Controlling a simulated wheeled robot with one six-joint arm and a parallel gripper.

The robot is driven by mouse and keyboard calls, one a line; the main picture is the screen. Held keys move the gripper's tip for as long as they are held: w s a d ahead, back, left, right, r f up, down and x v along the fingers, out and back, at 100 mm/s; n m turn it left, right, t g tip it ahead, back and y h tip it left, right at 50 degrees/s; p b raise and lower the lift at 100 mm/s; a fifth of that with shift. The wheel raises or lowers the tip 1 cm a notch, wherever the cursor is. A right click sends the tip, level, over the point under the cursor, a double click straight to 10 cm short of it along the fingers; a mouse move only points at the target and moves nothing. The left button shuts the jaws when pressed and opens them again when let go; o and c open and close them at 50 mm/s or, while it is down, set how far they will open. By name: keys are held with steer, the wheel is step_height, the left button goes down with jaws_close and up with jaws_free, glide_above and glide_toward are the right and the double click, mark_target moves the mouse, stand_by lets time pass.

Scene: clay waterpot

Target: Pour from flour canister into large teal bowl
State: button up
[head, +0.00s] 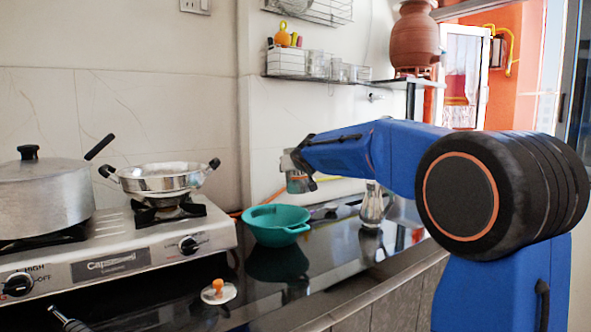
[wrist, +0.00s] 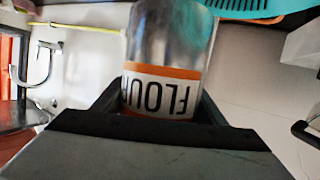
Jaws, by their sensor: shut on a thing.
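The flour canister (head: 299,184) is a small metal cylinder with an orange band. My gripper (head: 303,164) is shut on it and holds it in the air, above and slightly right of the large teal bowl (head: 277,226). The bowl stands on the dark glossy counter, and its inside looks plain teal. In the wrist view the canister (wrist: 168,90) is between the fingers of my gripper (wrist: 160,108), and its FLOUR label reads upside down. A teal edge with dark slits, likely the bowl (wrist: 250,8), shows at the top. I cannot tell the canister's exact tilt or its contents.
A gas stove (head: 120,245) with a lidded pot (head: 40,195) and a metal pan (head: 163,177) stands left of the bowl. A clear glass vessel (head: 372,206) stands right. A lid with an orange knob (head: 218,291) lies in front. A wall shelf (head: 318,78) hangs above.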

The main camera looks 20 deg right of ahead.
steer(key=shift+m+y, duration=0.3)
steer(key=shift+r, duration=2.5)
steer(key=shift+s, duration=0.1)
